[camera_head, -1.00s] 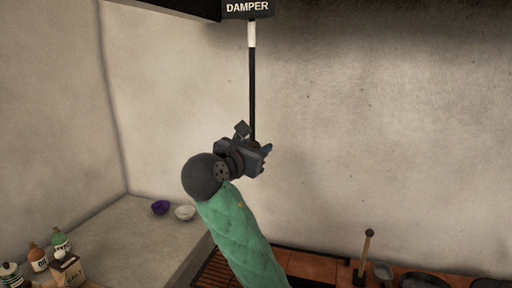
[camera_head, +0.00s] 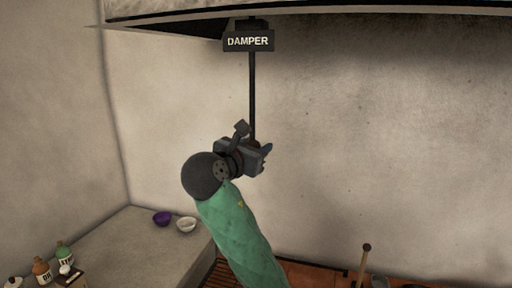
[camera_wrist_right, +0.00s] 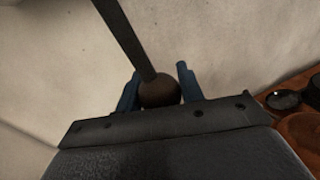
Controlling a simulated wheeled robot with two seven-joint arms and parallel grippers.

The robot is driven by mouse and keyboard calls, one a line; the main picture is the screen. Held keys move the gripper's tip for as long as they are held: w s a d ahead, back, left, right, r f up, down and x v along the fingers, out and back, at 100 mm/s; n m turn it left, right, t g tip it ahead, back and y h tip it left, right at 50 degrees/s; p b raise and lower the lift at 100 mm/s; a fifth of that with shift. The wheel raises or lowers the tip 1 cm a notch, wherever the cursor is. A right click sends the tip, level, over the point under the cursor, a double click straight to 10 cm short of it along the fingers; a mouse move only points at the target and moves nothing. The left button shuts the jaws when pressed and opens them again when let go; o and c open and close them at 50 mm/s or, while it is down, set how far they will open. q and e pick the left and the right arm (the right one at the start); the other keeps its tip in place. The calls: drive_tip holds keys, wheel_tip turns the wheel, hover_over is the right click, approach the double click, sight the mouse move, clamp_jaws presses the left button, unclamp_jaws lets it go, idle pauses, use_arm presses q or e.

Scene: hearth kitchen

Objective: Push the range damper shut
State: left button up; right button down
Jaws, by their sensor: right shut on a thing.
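The damper rod (camera_head: 252,95) is a thin dark vertical bar below a black sign (camera_head: 248,41) reading DAMPER, under the hood. No white band shows on the rod. My right gripper (camera_head: 262,152) is at the rod's lower end. In the right wrist view, a round brown knob (camera_wrist_right: 160,92) at the end of the rod sits between its two blue fingers. The gripper is shut on this knob, and the wrist partly hides it in the head view. My left gripper is not in view.
The hood edge (camera_head: 330,14) crosses the top of the head view. A stone counter (camera_head: 130,245) at lower left bears a purple bowl (camera_head: 162,218), a white bowl (camera_head: 186,224) and bottles (camera_head: 42,270). A wooden-handled tool (camera_head: 364,262) stands at lower right.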

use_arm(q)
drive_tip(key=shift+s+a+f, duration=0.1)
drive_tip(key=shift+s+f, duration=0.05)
use_arm(e)
drive_tip(key=shift+r, duration=0.3)
drive_tip(key=c, duration=1)
unclamp_jaws()
drive_tip(key=shift+o, duration=0.5)
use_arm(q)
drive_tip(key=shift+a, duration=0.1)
use_arm(e)
drive_tip(key=shift+f, duration=0.1)
drive_tip(key=shift+s+a, duration=0.1)
drive_tip(key=shift+s, duration=0.05)
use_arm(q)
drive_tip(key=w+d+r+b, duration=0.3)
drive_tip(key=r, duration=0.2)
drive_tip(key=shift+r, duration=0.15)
use_arm(e)
drive_tip(key=v, duration=0.7)
drive_tip(key=shift+s, duration=0.2)
